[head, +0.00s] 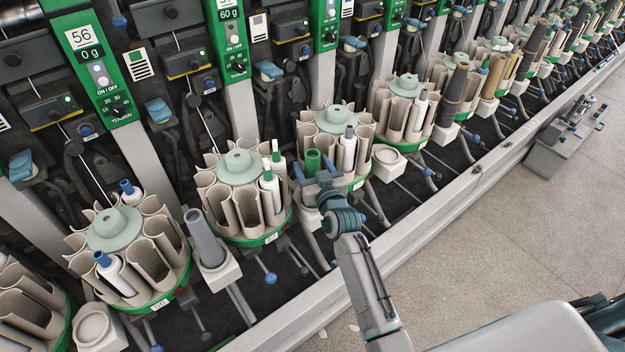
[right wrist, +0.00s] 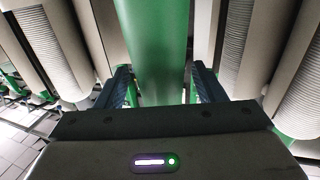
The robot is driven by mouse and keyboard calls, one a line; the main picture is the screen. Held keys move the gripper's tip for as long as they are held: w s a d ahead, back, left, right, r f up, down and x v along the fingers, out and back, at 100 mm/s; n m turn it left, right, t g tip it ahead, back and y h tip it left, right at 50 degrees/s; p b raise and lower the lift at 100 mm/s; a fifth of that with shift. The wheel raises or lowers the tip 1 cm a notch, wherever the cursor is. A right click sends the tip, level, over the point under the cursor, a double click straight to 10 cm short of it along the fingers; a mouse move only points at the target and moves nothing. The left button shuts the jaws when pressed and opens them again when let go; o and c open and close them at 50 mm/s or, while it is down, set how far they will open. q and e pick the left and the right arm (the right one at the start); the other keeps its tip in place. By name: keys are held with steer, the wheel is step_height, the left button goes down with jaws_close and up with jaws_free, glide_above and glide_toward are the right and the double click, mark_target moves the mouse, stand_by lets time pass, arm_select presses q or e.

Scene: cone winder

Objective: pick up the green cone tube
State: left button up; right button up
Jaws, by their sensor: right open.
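The green cone tube (head: 313,161) stands in the front of a round beige magazine (head: 335,122), beside a white cone tube with a dark tip (head: 348,150). My right gripper (head: 314,174) is at the front of that magazine, right at the green tube. In the right wrist view the green cone tube (right wrist: 152,45) runs up between the two dark fingers of my right gripper (right wrist: 163,88). The fingers are open, with a gap visible on the right side of the tube. The tube's lower end is hidden by the gripper. My left gripper is not in view.
Neighbouring magazines (head: 241,196) with white tubes stand on both sides along the machine. A grey cone (head: 204,238) stands on a holder at the left. A metal rail (head: 455,190) runs in front. The floor (head: 500,245) at the right is mostly clear.

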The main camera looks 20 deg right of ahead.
steer(key=c, duration=1)
steer(key=shift+r, duration=0.1)
